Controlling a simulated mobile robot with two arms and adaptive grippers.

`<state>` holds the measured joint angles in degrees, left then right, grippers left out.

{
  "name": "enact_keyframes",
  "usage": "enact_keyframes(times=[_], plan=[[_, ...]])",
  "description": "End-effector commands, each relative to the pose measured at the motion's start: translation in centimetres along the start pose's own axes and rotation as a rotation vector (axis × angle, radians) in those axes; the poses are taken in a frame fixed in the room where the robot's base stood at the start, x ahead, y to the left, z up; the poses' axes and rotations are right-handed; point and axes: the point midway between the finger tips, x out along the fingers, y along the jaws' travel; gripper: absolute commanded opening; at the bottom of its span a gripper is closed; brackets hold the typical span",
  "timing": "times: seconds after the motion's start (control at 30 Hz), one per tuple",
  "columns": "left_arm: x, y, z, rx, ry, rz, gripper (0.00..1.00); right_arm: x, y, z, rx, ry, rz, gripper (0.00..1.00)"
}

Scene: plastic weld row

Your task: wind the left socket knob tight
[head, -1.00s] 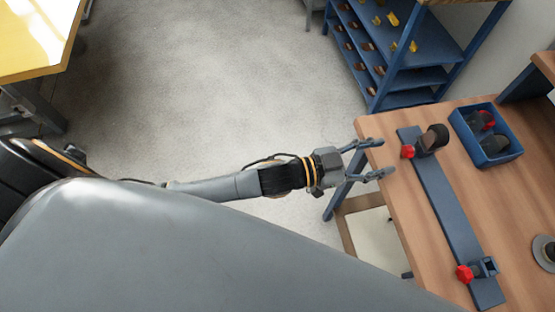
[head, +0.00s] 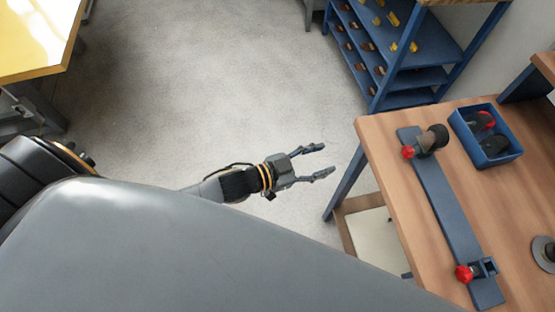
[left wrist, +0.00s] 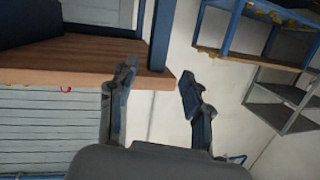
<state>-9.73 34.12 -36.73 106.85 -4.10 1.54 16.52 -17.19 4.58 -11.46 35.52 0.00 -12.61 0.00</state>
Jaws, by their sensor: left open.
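A long blue-grey rail (head: 436,195) lies on the wooden table and bears two sockets with red knobs. The red knob at its upper end (head: 408,152) sits beside a socket that holds a dark rounded part (head: 435,138). The red knob at its lower end (head: 464,273) sits beside an empty-looking socket (head: 485,267). I cannot tell how tight either knob is. My left gripper (head: 327,158) is open and empty, off the table's left edge and clear of both knobs. Its spread fingers also show in the left wrist view (left wrist: 159,73). My right gripper is out of view.
A blue bin (head: 490,158) with dark and red parts stands right of the rail on the table (head: 385,135). A round grey base (head: 546,254) is at the right edge. A blue shelf rack (head: 420,78) stands behind. Open floor lies left of the table.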

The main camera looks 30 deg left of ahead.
Motion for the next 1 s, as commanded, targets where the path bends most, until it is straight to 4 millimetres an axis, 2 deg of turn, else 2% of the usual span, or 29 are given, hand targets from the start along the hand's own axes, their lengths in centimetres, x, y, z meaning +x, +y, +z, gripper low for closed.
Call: enact_keyframes(times=[0.5, 0.8, 1.0], plan=[[-0.7, -3.5, 9.8, -0.036, -0.21, -0.129, 0.49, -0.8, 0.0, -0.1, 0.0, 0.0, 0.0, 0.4], [-2.2, -4.5, 15.4, -0.069, -0.337, -0.191, 0.49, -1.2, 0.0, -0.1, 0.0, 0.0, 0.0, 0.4], [-3.4, -4.8, 18.6, -0.09, -0.408, -0.221, 0.49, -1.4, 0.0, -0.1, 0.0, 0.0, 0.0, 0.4]])
